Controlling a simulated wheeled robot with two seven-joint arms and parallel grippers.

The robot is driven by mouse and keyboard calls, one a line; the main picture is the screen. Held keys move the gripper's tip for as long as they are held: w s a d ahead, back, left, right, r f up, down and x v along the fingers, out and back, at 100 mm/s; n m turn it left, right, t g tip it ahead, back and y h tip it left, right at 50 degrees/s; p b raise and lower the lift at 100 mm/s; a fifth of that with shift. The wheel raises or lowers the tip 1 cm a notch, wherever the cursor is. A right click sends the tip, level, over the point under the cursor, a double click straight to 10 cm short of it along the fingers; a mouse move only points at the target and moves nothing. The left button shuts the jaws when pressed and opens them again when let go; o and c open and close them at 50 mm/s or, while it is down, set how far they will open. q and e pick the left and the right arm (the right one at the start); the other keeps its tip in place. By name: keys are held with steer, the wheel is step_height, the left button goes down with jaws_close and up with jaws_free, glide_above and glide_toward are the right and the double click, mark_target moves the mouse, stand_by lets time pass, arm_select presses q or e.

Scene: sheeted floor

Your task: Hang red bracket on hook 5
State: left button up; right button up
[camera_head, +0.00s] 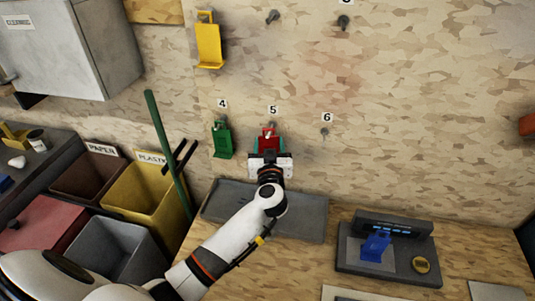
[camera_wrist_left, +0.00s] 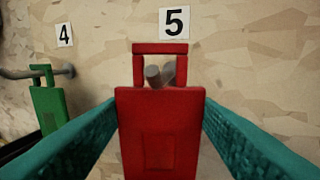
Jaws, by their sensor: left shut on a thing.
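The red bracket (camera_head: 267,133) is at the wall just under the label 5. It also shows upright in the left wrist view (camera_wrist_left: 160,120), with a square loop at its top. Hook 5 (camera_wrist_left: 154,75) is a grey peg seen inside that loop opening. I cannot tell whether the loop's bar rests on the peg. My left gripper (camera_head: 268,146) is shut on the bracket, with its teal fingers on either side of the plate. The arm hides the bracket's lower part in the head view. My right gripper is not in view.
A green bracket (camera_head: 222,141) hangs at hook 4, close on the left. Hook 6 (camera_head: 325,132) is bare on the right. A yellow bracket (camera_head: 209,45) hangs higher up. Below are a grey tray (camera_head: 310,220) and a blue bracket (camera_head: 376,246) on a dark stand.

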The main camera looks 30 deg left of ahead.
arm_select(q)
steer(key=shift+w+a, duration=0.1)
steer(key=shift+w, duration=0.45)
steer(key=shift+w+a+f+p, duration=0.1)
steer(key=shift+w+f+p, duration=0.05)
steer(key=shift+p, duration=0.15)
steer(key=shift+w+f+p, duration=0.15)
steer(key=shift+f+p, duration=0.05)
steer(key=shift+p, duration=0.2)
steer(key=o, duration=1.1)
steer(key=shift+o, duration=0.3)
steer(key=shift+f, duration=0.1)
